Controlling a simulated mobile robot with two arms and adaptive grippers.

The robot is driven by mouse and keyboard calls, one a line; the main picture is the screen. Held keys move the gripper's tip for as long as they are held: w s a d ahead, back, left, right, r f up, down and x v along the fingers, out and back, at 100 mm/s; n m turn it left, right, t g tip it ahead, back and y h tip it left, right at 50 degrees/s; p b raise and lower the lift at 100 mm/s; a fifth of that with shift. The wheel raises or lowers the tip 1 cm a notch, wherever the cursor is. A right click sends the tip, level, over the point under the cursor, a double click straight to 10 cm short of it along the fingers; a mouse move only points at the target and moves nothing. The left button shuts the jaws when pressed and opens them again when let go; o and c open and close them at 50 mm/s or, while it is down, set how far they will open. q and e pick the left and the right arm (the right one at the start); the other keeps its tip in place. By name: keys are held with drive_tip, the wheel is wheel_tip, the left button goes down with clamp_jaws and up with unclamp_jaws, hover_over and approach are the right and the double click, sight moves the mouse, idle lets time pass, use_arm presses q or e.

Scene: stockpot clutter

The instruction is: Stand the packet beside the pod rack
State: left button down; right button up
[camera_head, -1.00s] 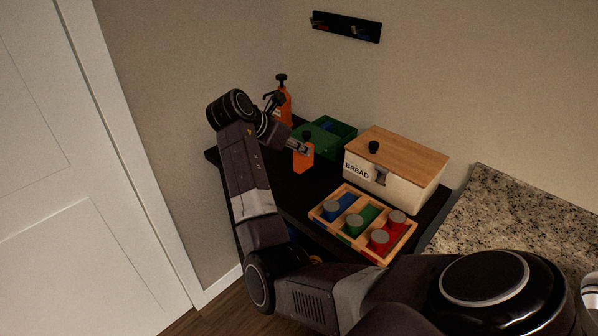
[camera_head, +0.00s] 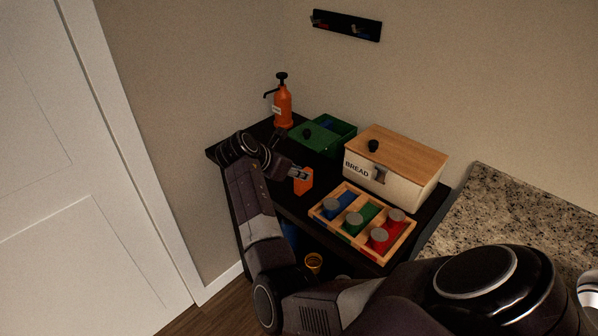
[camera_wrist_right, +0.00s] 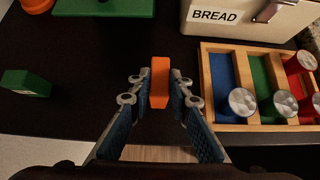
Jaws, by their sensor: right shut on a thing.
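An orange packet (camera_head: 304,181) is held between the fingers of my right gripper (camera_head: 298,173), just left of the pod rack. It looks upright; whether its bottom touches the black tabletop I cannot tell. In the right wrist view the packet (camera_wrist_right: 160,82) is a narrow orange slab between the fingertips of the gripper (camera_wrist_right: 160,88), with a gap to the rack. The pod rack (camera_head: 317,213) is a wooden tray with blue, green and red lanes and silver-topped pods; it also shows at the right of the wrist view (camera_wrist_right: 206,72). My left gripper is not in view.
A bread box (camera_head: 395,185) with a wooden lid stands behind the rack. A green box (camera_head: 318,138) and an orange pump bottle (camera_head: 282,108) stand at the back. A small green block (camera_wrist_right: 27,83) lies left of the gripper. A granite counter (camera_head: 500,215) is at right.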

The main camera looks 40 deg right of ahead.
drive_tip(key=o, duration=0.9)
drive_tip(key=shift+o, duration=0.2)
drive_tip(key=b+v, duration=0.1)
drive_tip(key=v, duration=1.1)
drive_tip(key=shift+b, duration=0.35)
drive_tip(key=shift+r, duration=0.1)
